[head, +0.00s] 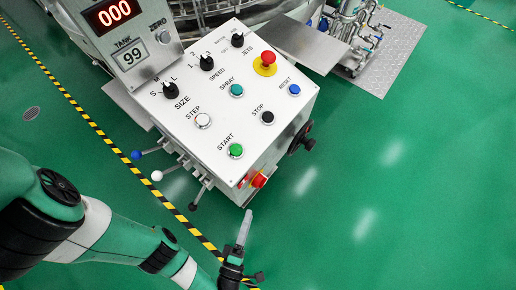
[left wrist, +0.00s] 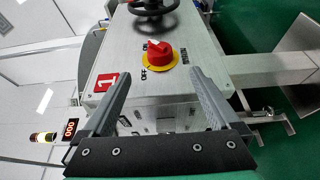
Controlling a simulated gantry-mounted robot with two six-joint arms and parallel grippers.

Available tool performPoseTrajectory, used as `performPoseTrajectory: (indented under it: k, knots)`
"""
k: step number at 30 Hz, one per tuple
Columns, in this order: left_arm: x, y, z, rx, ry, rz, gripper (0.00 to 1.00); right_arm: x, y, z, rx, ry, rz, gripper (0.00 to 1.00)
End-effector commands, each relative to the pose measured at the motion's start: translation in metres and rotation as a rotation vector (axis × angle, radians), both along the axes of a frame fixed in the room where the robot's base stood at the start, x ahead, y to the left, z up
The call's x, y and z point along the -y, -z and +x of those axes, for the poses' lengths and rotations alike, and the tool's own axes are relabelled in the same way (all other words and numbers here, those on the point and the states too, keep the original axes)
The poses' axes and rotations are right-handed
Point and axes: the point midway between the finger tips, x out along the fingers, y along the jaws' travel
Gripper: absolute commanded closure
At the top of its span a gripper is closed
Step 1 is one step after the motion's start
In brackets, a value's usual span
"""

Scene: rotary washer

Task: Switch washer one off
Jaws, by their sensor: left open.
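The red main switch on a yellow plate is on the side of the washer's control box, and it shows at the top middle of the left wrist view (left wrist: 160,52). An OFF label and a MAIN label are beside it. A red plate with a white 1 (left wrist: 107,82) is on the same panel. In the head view the switch (head: 258,180) shows edge-on below the START button. My left gripper (left wrist: 158,78) is open and empty, its fingers pointing at the panel, apart from the switch. In the head view my left gripper (head: 246,216) is below the box. My right gripper is not in view.
The control box top (head: 225,100) holds knobs, buttons and a red emergency stop (head: 268,60). A black handwheel (head: 301,138) sticks out right of the switch. Levers with ball knobs (head: 157,175) project at the left. The green floor at right is clear.

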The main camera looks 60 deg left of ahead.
Motion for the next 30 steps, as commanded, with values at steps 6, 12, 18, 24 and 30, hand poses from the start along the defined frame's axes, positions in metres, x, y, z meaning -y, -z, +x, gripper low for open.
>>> performPoseTrajectory:
  k: [6, 12, 18, 24, 30]
  knots:
    - [-0.029, 0.001, 0.025, 0.002, -0.01, 0.001, 0.05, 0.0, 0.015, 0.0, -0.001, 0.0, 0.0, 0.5]
    - [-0.059, 0.001, 0.056, 0.003, -0.009, 0.0, 0.05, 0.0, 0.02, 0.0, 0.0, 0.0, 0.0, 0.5]
    - [-0.075, 0.0, 0.073, 0.003, -0.004, 0.0, 0.05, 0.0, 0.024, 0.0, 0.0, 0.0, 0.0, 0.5]
    - [-0.078, -0.001, 0.077, 0.002, -0.001, 0.001, 0.05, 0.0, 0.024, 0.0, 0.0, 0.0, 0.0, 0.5]
    - [-0.077, -0.001, 0.077, 0.002, -0.001, 0.001, 0.18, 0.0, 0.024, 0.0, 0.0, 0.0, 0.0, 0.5]
